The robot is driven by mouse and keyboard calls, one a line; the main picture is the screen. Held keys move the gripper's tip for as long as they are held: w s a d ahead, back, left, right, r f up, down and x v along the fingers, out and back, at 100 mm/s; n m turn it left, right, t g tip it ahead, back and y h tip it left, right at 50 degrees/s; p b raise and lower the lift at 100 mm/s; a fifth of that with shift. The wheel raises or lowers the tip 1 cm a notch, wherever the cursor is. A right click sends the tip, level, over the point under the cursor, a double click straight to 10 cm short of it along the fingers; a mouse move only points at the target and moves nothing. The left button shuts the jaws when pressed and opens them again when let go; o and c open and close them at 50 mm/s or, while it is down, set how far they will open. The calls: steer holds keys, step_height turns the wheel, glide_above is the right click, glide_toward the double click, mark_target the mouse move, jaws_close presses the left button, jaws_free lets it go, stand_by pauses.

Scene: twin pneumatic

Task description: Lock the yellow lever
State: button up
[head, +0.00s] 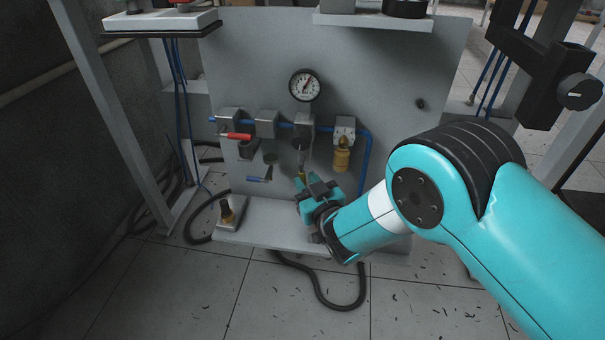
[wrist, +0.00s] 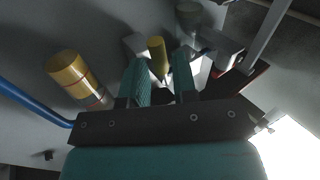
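The yellow lever (head: 303,175) shows as a small yellow piece just beyond my gripper (head: 307,186) in the head view, low on the grey panel and mostly hidden by it. In the wrist view a yellow rounded end (wrist: 157,50) shows between and beyond the two teal fingers of my gripper (wrist: 159,72). The fingers are apart, with gaps visible beside the yellow piece. I cannot tell whether either finger touches it.
A red lever (head: 238,136) and a blue lever (head: 258,180) are to the left. A brass cylinder (head: 342,156) hangs at the right, and also shows in the wrist view (wrist: 74,76). A gauge (head: 304,85) is above. A hose (head: 335,303) lies on the floor.

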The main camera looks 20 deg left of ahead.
steer(key=shift+b+x, duration=0.35)
steer(key=shift+x, duration=1)
jaws_close()
steer(key=shift+a+f+m+b, duration=0.1)
steer(key=shift+f+m+b, duration=0.2)
steer(key=shift+b, duration=0.35)
steer(key=shift+a+r+m+t+y+b, duration=0.1)
steer(key=shift+r+m+t+y+b, duration=0.1)
steer(key=shift+m+t+y+b, duration=0.15)
steer(key=shift+r, duration=0.1)
jaws_free()
